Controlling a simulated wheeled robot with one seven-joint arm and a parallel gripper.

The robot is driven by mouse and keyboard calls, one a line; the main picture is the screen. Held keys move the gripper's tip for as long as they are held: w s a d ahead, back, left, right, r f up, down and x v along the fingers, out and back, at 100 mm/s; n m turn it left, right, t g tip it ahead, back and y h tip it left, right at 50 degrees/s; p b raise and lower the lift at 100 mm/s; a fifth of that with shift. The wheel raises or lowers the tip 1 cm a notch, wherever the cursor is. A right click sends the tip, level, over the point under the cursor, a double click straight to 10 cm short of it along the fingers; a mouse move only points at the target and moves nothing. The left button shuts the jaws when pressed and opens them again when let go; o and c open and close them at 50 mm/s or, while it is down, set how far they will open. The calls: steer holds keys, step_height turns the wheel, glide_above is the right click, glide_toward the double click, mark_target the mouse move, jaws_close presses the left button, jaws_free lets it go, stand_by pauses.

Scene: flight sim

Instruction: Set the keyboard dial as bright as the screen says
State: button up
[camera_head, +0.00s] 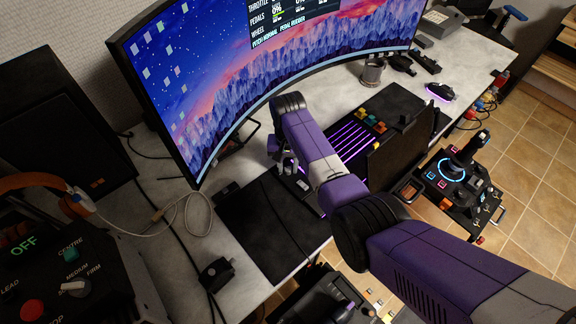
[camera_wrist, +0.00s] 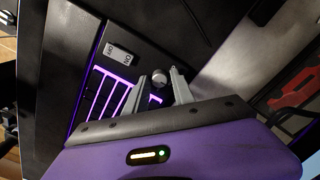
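The keyboard (camera_head: 352,138) has purple glowing strips and lies on the desk; its lit strips (camera_wrist: 104,92) also show in the wrist view. A small round grey dial (camera_wrist: 159,78) sits at the keyboard's end. My gripper (camera_wrist: 160,88) is open, with one finger on each side of the dial; I cannot tell whether they touch it. In the head view my gripper (camera_head: 287,165) is low over the keyboard's left end and the dial is hidden. The curved screen (camera_head: 225,75) shows throttle, pedals and wheel lines at its cut-off top; no brightness setting is readable.
A grey labelled plate (camera_wrist: 122,56) is near the dial. A metal cup (camera_head: 373,72) and mouse (camera_head: 440,92) stand farther right. A control box (camera_head: 70,270) with knobs is at lower left.

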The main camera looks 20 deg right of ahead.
mark_target(288, 168)
steer(key=shift+r, duration=3.9)
